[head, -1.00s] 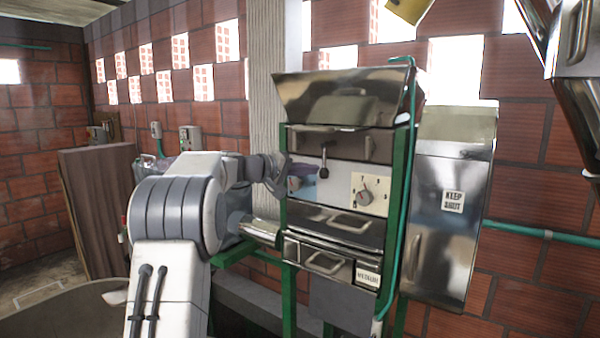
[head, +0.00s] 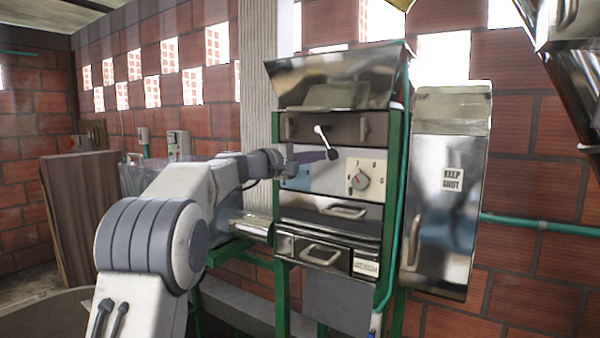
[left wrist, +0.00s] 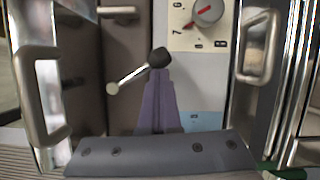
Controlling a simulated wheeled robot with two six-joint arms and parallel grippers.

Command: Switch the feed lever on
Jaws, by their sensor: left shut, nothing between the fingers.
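The feed lever (head: 325,142) is on the front panel of the steel machine (head: 330,212). It has a pale shaft and a dark round knob, and slants down to the right from its pivot. In the left wrist view the lever (left wrist: 135,74) slants from its pivot to the black knob. My left gripper (head: 322,156) is shut and empty, with its purple fingers just left of the knob. In the left wrist view the fingertips (left wrist: 158,76) are right at the knob; I cannot tell whether they touch. My right gripper is not in view.
A dial (head: 361,178) with a red pointer is right of the lever. A blue label (head: 297,177) is partly behind my left gripper. Drawer handles (head: 342,211) stick out below.

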